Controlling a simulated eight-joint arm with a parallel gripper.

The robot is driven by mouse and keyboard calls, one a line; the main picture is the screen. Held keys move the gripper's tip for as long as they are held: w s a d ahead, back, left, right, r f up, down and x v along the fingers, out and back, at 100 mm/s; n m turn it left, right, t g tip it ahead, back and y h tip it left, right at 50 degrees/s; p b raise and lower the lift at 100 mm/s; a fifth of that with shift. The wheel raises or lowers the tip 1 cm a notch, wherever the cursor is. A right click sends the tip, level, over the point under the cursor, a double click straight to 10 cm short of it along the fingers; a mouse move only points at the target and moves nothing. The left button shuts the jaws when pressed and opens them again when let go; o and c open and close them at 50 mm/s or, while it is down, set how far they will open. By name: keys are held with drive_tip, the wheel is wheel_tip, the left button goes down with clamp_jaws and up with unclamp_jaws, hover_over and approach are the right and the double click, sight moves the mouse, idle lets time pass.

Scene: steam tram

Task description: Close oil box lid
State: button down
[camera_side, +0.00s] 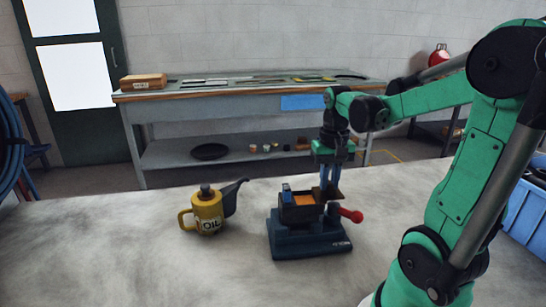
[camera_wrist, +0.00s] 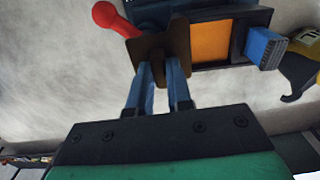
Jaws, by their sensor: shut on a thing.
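The oil box (camera_side: 302,236) is a dark blue unit on the table, with an open top showing an orange inside (camera_side: 304,199). Its brown lid (camera_side: 332,195) stands raised at the right side of the opening; it also shows in the wrist view (camera_wrist: 176,38). My gripper (camera_side: 328,186) comes down from above on the lid. In the wrist view my blue fingers (camera_wrist: 159,70) are shut on a small knob of the lid. The orange inside (camera_wrist: 212,42) is uncovered beside the lid. The fingers hide part of the knob.
A red-knobbed lever (camera_side: 352,215) sticks out right of the box. A blue ribbed block (camera_wrist: 265,48) sits at its opposite side. A yellow oil can (camera_side: 208,212) with a dark spout stands to the left. Table space in front is clear. A workbench (camera_side: 240,92) stands behind.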

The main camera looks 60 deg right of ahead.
drive_tip(key=shift+n, duration=0.3)
drive_tip(key=n, duration=0.1)
drive_tip(key=w+n, duration=0.1)
drive_tip(key=n, duration=0.2)
drive_tip(key=shift+w+a, duration=0.2)
drive_tip(key=shift+a, duration=0.05)
drive_tip(key=n, duration=0.3)
drive_tip(key=w+a+n, duration=0.1)
drive_tip(key=shift+w+n, duration=0.1)
drive_tip(key=shift+n, duration=0.3)
drive_tip(key=n, duration=0.3)
drive_tip(key=a+n, duration=0.1)
drive_tip(key=shift+w+a, duration=0.1)
drive_tip(key=shift+w, duration=0.2)
drive_tip(key=shift+w+a+n, duration=0.1)
drive_tip(key=shift+a+n, duration=0.2)
drive_tip(key=shift+n, duration=0.75)
drive_tip(key=shift+a+n, duration=0.3)
drive_tip(key=shift+n, duration=0.75)
drive_tip(key=c, duration=0.8)
unclamp_jaws()
